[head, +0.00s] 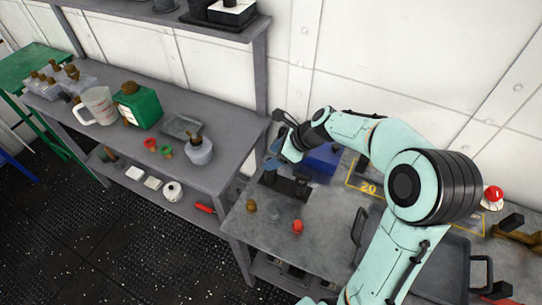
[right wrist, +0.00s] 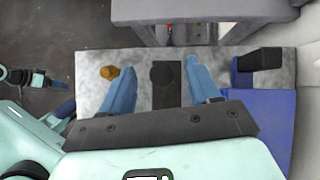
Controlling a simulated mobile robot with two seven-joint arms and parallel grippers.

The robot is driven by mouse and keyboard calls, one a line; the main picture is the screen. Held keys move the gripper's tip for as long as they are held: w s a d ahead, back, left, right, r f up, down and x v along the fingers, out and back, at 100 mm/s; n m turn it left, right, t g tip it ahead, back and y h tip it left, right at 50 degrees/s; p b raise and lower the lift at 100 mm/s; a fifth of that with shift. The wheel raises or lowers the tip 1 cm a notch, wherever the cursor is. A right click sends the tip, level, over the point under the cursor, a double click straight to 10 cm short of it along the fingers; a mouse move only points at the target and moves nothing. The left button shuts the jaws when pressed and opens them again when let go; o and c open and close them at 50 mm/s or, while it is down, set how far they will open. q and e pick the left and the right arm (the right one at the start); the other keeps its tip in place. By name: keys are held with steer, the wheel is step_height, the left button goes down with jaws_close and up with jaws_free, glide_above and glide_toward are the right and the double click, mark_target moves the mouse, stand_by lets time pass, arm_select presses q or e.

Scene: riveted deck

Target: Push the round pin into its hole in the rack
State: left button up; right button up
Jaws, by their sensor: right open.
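A black rack (head: 287,187) stands on the grey worktop below my right gripper (head: 279,153). In the right wrist view a dark strip of the rack (right wrist: 166,98) runs between the two blue fingers of my right gripper (right wrist: 160,88). The fingers are spread apart, one on each side of the strip, and I see nothing gripped. A dark rounded shape shows on the strip, but I cannot tell whether it is the round pin or the hole. My left gripper (right wrist: 40,78) seems to show at the left edge of the right wrist view; its jaws are unclear.
A brown knob-like piece (head: 251,206) and a red piece (head: 297,227) stand on the worktop near the rack. A blue box (head: 323,158) lies behind it. A grey tray (head: 448,262) is at the right. A shelved bench (head: 222,165) with bottles adjoins at the left.

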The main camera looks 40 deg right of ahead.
steer(key=v, duration=1.1)
steer(key=shift+r+p, duration=0.2)
steer(key=shift+p, duration=0.2)
